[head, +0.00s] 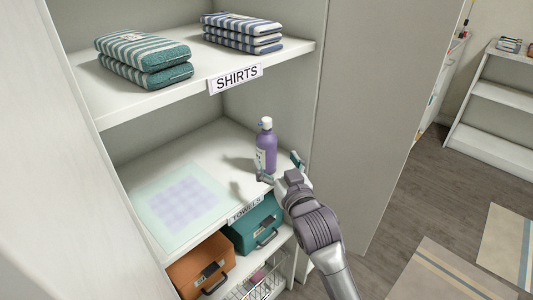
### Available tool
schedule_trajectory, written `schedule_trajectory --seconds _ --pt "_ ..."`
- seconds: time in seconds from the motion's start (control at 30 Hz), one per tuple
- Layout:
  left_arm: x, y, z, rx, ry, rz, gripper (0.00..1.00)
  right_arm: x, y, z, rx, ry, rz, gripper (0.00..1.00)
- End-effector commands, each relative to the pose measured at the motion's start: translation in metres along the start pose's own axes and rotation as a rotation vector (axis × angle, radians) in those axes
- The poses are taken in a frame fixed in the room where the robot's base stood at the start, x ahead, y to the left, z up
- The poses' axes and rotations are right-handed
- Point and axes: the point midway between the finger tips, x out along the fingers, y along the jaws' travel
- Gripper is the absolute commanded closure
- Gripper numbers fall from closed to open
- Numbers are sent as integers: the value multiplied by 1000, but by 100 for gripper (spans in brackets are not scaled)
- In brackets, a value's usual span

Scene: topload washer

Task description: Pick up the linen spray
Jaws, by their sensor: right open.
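The linen spray (266,148) is a purple bottle with a pale cap, standing upright on the middle shelf (214,147) of a cabinet. My right gripper (280,169) is open at the shelf's front edge, just in front of the bottle and slightly to its right. One finger overlaps the bottle's lower part in the picture, and the other is to its right. I cannot tell whether either finger touches the bottle. My left gripper is not in view.
Folded striped towels (145,58) lie on the upper shelf above a SHIRTS label (235,78). A flat pale cloth (180,202) lies left on the middle shelf. Orange (203,266) and teal (254,225) cases stand below. The cabinet's right side panel (370,120) is close to my right arm.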

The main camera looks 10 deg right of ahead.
Motion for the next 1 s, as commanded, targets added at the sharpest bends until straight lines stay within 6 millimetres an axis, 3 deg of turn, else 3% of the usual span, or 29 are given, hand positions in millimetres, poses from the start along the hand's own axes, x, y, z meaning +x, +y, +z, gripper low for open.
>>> schedule_trajectory --seconds 0.6,0.9,1.0 --pt "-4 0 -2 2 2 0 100 72 0 -2 0 -1 -1 13" --pt "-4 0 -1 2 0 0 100 76 0 -2 1 0 -1 13" --pt "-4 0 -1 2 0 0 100 76 0 -1 1 0 -1 30"
